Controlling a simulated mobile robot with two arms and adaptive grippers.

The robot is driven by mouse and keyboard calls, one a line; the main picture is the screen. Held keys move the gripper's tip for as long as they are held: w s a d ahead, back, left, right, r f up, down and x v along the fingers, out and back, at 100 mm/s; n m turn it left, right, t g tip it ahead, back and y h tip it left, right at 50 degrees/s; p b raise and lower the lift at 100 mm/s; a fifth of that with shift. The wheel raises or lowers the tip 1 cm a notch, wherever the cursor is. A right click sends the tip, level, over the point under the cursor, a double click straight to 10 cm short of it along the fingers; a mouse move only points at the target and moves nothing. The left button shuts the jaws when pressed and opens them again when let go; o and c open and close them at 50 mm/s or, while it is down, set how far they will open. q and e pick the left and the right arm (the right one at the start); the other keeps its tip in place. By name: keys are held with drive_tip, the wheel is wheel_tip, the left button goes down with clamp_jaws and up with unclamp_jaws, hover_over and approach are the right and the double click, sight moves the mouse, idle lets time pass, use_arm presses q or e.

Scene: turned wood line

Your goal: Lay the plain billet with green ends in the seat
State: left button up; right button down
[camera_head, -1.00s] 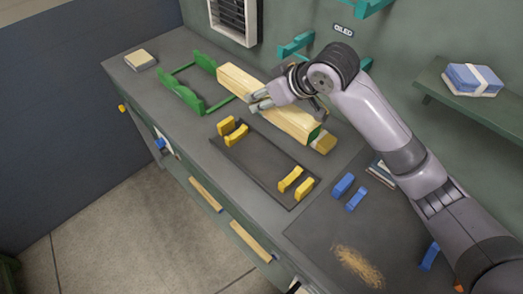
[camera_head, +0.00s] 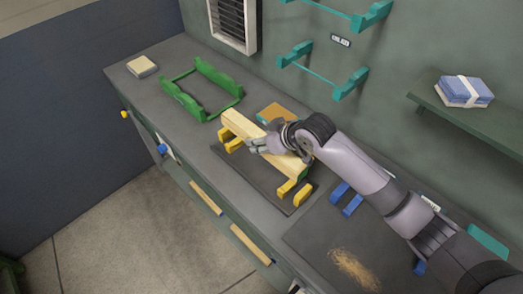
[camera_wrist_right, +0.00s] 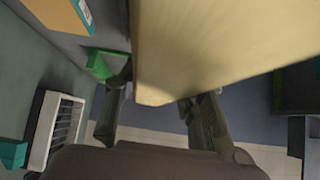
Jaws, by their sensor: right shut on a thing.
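The plain wooden billet (camera_head: 238,124) is long and pale, with green at its right end (camera_head: 304,172); its left end looks plain from here. My right gripper (camera_head: 258,147) is shut around its middle. The wrist view shows the billet (camera_wrist_right: 215,45) large between my right fingers (camera_wrist_right: 160,108). The billet is above and lengthwise along the yellow seat, whose yellow blocks (camera_head: 302,195) stand on a dark plate (camera_head: 262,180). I cannot tell whether it touches the blocks. My left gripper is not in view.
A green cradle (camera_head: 177,92) stands to the left on the bench, with a pale block (camera_head: 141,66) beyond it. Blue blocks (camera_head: 352,206) stand to the right. A brown piece (camera_head: 273,112) lies behind the billet. Teal brackets (camera_head: 350,82) are on the wall.

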wheel_tip(320, 180, down, 3)
drive_tip(key=shift+r, duration=0.15)
wheel_tip(320, 180, down, 3)
drive_tip(key=shift+a+r+p, duration=0.1)
drive_tip(key=shift+p, duration=0.75)
drive_tip(key=shift+f, duration=0.35)
drive_tip(key=shift+f, duration=0.1)
drive_tip(key=shift+f, duration=0.1)
drive_tip(key=c, duration=1)
unclamp_jaws()
drive_tip(key=shift+f, duration=0.1)
drive_tip(key=shift+c, duration=0.2)
